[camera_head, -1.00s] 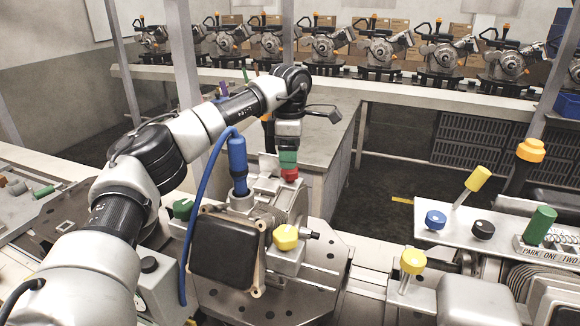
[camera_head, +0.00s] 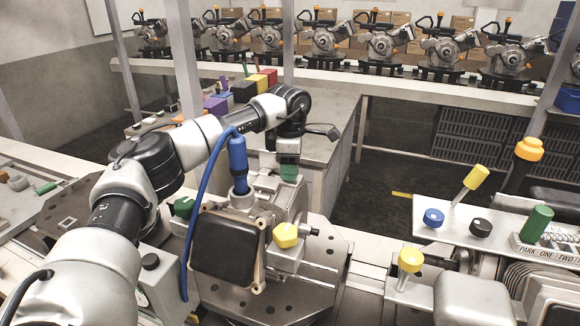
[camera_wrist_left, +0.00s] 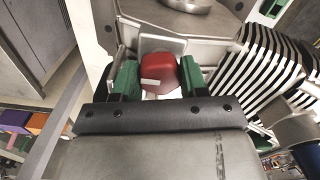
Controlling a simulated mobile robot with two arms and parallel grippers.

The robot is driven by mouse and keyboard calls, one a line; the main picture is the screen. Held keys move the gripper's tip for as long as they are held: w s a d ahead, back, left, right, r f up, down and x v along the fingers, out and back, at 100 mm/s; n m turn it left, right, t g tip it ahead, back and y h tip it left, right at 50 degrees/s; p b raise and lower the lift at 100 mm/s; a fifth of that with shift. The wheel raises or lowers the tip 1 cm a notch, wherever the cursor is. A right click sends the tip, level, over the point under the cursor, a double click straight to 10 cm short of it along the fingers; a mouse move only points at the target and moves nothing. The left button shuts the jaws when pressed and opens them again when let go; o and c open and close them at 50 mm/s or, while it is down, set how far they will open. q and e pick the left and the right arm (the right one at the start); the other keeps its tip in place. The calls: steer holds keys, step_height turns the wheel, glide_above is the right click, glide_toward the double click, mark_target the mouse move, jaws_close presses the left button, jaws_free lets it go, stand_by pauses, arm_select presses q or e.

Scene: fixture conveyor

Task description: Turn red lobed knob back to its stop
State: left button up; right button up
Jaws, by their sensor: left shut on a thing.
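The red lobed knob (camera_wrist_left: 160,74) shows in the left wrist view, with a small white mark on its face, in front of a pale plate on the metal fixture. My left gripper (camera_head: 288,174) reaches down behind the grey fixture in the head view, with its green fingers at the far side. In the left wrist view the green fingers stand on either side of the knob, shut on it. In the head view the knob is hidden behind the fixture and gripper. My right gripper is not in view.
A yellow knob (camera_head: 286,235), a black cover (camera_head: 229,243) and a blue plug with its cable (camera_head: 238,165) are close in front of my left gripper. Black-and-white striped fins (camera_wrist_left: 262,62) lie right of the knob. A control panel (camera_head: 478,226) stands at right.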

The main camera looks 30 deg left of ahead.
arm_select(q)
steer(key=shift+n, duration=0.3)
steer(key=n, duration=0.3)
steer(key=shift+n, duration=0.4)
steer(key=n, duration=0.4)
steer(key=shift+p, duration=0.3)
steer(key=n, duration=0.5)
steer(key=shift+r, duration=0.1)
steer(key=shift+n, duration=1.9)
steer(key=o, duration=0.9)
steer(key=shift+o, duration=0.2)
